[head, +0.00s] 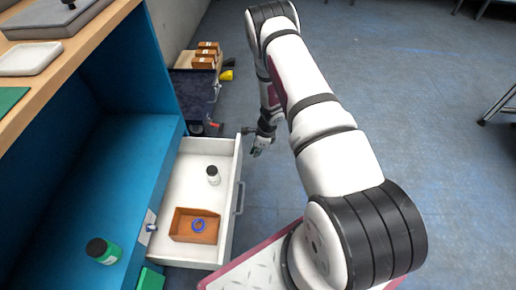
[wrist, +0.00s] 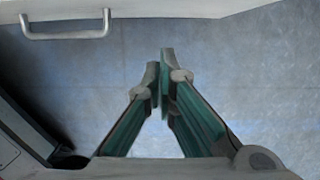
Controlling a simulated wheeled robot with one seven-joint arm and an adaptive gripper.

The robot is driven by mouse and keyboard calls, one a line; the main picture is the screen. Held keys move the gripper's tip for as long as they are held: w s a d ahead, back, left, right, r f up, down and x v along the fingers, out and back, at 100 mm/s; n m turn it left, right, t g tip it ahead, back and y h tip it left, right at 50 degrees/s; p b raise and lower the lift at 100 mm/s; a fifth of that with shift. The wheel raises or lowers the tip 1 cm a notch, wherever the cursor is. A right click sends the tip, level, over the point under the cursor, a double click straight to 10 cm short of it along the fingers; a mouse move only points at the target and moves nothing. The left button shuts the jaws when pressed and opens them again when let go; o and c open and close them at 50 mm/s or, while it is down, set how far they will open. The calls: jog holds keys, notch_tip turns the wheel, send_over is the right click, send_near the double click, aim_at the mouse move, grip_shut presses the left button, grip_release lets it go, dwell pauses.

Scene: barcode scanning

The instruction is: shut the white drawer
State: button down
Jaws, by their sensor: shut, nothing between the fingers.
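The white drawer (head: 227,225) stands pulled open from the blue cabinet in the head view. Its grey handle (head: 239,197) is on the outer front, and the handle also shows at the top left of the wrist view (wrist: 66,34). The drawer's pale front panel (wrist: 150,10) runs along the top of the wrist view. My gripper (head: 258,152) is beyond the front's far corner, outside the drawer; I cannot tell whether it touches. In the wrist view the fingers (wrist: 164,76) are closed together with nothing between them, pointing toward the panel and right of the handle.
The drawer holds a white bottle (head: 213,175) and a brown tray (head: 181,234) with a blue ring (head: 198,225). A green bottle (head: 103,251) stands on the blue shelf. A dark cart (head: 192,92) with boxes stands behind.

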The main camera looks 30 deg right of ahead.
jog(key=shift+w+a+f+b, duration=0.25)
jog(key=shift+w+a+f, duration=0.2)
jog(key=shift+a, duration=0.15)
jog(key=shift+w+a+f+b, duration=0.3)
jog(key=shift+w+a, duration=0.15)
jog(key=shift+a, duration=0.2)
jog(key=shift+w+a+f+b, duration=0.25)
jog(key=shift+w+a+f, duration=0.2)
jog(key=shift+a, duration=0.15)
